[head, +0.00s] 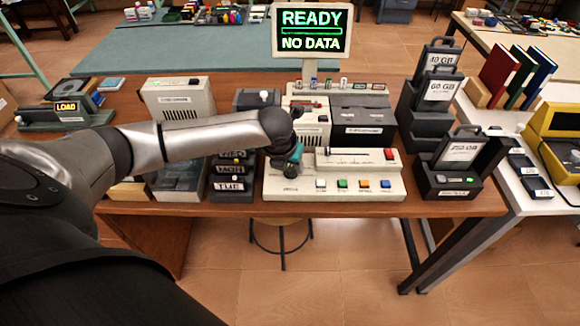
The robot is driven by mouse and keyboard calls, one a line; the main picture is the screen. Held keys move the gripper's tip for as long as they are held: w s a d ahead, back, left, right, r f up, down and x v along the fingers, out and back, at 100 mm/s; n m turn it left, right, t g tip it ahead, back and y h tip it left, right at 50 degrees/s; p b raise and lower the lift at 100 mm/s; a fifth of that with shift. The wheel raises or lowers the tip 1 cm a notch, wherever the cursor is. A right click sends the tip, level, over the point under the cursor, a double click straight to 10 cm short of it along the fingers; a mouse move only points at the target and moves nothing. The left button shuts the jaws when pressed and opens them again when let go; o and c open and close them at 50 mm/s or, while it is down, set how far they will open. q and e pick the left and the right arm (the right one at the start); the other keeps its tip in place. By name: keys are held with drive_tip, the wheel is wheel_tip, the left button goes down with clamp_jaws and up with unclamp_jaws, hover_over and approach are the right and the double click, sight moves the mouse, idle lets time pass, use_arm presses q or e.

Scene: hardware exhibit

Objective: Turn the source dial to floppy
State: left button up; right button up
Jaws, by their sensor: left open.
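A cream control console (345,187) stands at the front of the wooden table. It has a row of white, green, orange and blue buttons along its front, a slider strip behind them and a red button at its upper right. My left gripper (290,166) points down over the console's left part, with a teal part showing on it. It covers that part of the panel, so I cannot make out the source dial or its setting, or whether the fingers touch it. The jaws are open. A screen (311,31) behind reads READY, NO DATA. My right gripper is out of view.
Black labelled boxes (232,170) stand close to the console's left. Black drive units marked in GB (452,160) stand to its right. A cream drive unit (312,124) and a grey one (362,116) stand behind it. The table's front edge is just before the console.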

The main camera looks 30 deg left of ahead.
use_arm(q)
drive_tip(key=shift+f, duration=0.15)
clamp_jaws()
idle(0.4)
